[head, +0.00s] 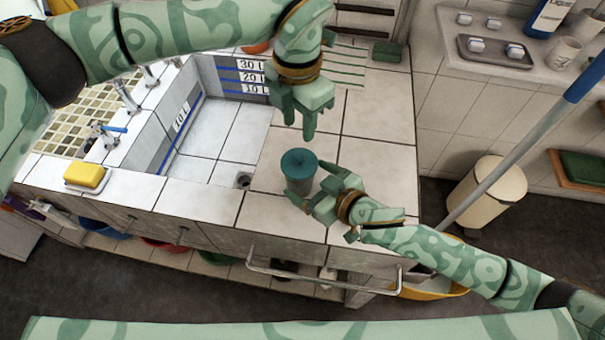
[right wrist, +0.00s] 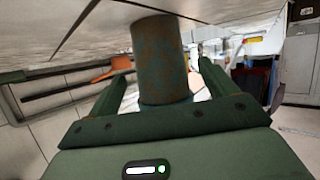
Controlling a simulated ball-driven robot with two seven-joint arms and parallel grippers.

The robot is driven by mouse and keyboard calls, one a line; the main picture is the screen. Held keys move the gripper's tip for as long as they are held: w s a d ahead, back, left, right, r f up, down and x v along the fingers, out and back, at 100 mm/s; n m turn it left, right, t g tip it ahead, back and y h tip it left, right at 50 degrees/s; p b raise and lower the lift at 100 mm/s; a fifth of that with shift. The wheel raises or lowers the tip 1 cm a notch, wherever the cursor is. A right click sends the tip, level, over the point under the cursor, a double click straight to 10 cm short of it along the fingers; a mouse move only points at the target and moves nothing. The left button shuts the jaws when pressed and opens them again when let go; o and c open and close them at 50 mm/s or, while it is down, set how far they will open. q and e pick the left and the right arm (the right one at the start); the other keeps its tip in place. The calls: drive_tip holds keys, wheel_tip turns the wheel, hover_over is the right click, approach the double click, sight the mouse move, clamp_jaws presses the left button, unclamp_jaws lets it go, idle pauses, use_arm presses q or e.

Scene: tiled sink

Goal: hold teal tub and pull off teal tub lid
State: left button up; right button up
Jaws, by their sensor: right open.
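The teal tub (head: 299,184) stands upright on the tiled counter to the right of the sink basin, with its teal lid (head: 299,163) on top. My left gripper (head: 299,126) is open above and behind the lid, fingers pointing down, apart from it and empty. My right gripper (head: 309,183) is open low at the tub's right side. In the right wrist view, the tub (right wrist: 160,50) appears upside down between the two open fingers (right wrist: 163,82); I cannot tell whether either finger touches it. The gripper body hides part of the lid end there.
The tiled basin (head: 222,140) lies left of the tub. A yellow sponge (head: 86,177) lies on the ledge at left. A metal rail (head: 325,280) runs along the counter front. A blue-handled pole (head: 525,145) leans at right.

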drive_tip(key=shift+x, duration=1.6)
